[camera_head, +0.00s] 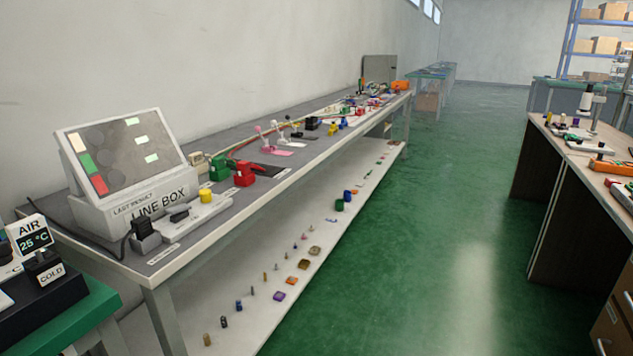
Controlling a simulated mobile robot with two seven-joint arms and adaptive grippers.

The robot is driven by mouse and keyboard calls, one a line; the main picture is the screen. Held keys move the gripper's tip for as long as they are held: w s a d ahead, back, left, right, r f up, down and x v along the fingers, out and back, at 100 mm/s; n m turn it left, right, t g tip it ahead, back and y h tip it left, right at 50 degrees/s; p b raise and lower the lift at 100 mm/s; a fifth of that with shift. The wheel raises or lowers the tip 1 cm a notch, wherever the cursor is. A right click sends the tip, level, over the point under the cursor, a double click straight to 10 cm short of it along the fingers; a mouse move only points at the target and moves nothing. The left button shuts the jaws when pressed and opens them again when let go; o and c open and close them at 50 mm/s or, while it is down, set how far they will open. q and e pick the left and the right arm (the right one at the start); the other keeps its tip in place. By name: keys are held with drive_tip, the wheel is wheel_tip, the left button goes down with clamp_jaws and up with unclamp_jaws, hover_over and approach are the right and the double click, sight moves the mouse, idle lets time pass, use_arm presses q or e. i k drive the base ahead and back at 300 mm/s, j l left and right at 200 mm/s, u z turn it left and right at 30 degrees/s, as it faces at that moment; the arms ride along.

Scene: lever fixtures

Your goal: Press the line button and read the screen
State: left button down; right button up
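The line box (150,203) is a grey console labelled "LINE BOX" at the near left end of the long bench. Its tilted screen (122,155) faces the room and shows pale, green and red patches with dark round shapes. A small label on the box reads "LAST PRODUCT". In front of the box are a black switch-like part (178,214) and a yellow round button (206,195) on a grey base. I cannot tell from its label which control is the line button. Neither of my grippers is in view.
The long bench (285,177) carries red, green and pink lever fixtures (244,173) further back. A lower shelf (235,317) holds several small parts. An "AIR 25 °C" display (33,240) stands at the left. The green floor (420,220) is clear between the bench and the right-hand counter (575,160).

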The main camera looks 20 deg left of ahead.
sight(204, 195)
drive_tip(key=u, duration=1.3)
